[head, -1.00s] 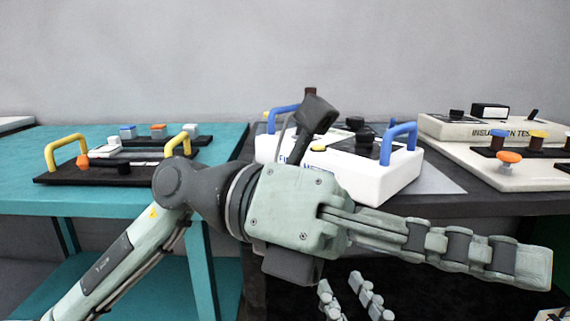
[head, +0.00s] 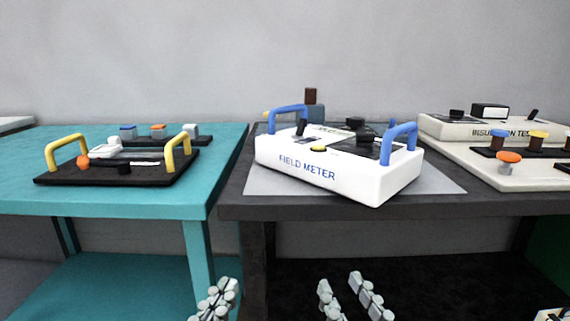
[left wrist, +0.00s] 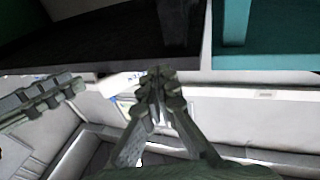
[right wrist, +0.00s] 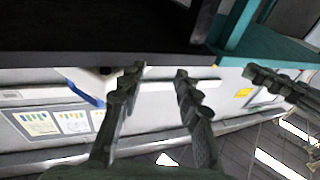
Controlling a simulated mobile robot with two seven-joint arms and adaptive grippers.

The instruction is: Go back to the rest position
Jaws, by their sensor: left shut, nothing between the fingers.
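My left gripper (head: 218,298) shows at the bottom of the head view, below and in front of the teal table. Its fingers meet with nothing between them, as the left wrist view (left wrist: 157,80) also shows. My right gripper (head: 350,295) is at the bottom centre of the head view, below the dark table. Its two fingers stand apart and empty, also in the right wrist view (right wrist: 157,75). Both grippers are clear of the tabletops and touch nothing visible. Most of both arms is out of view.
The white field meter (head: 315,178) with blue handles stands on a grey mat (head: 262,182) on the dark table (head: 300,208). A black tray (head: 110,176) with yellow handles lies on the teal table (head: 30,195). An insulation tester (head: 460,130) stands at the right.

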